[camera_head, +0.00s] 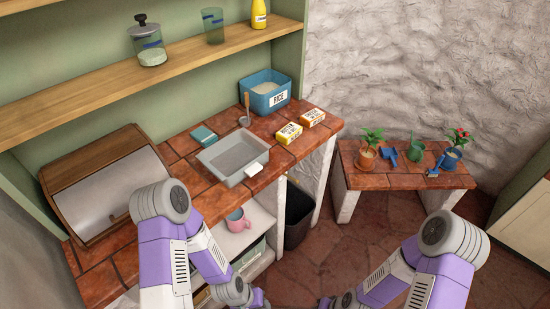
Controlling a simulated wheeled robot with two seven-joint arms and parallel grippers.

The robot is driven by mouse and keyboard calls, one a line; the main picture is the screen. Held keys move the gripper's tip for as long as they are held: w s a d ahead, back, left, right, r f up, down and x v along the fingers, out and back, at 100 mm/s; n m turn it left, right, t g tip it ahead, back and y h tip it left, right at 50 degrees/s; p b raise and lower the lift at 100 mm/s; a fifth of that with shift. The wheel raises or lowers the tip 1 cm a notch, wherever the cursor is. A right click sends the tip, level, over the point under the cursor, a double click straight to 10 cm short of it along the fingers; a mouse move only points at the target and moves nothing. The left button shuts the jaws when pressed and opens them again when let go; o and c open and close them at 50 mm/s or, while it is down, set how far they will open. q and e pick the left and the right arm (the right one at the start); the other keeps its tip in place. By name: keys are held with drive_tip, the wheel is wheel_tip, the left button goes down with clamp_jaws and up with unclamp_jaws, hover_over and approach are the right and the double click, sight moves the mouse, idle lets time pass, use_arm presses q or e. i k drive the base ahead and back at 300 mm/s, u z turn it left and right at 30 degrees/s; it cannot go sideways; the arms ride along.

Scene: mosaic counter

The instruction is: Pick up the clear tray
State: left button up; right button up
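The clear tray (213,168) is a shallow, greyish see-through rectangular tray on the mosaic counter, with a white tab (255,169) at its front right corner. It looks empty. My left gripper (260,299) is low at the bottom edge, well below the tray and in front of the counter. My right gripper (325,304) is also at the bottom edge, to the right of the left one. Both are apart from the tray and cut off by the frame, so their finger openings cannot be made out.
A wooden bread box (95,165) stands left of the tray. A pink mug (238,220) is on the shelf below.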

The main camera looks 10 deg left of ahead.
sight(241, 155)
drive_tip(key=z, duration=1.15)
drive_tip(key=i, duration=1.6)
drive_tip(key=u, duration=3.75)
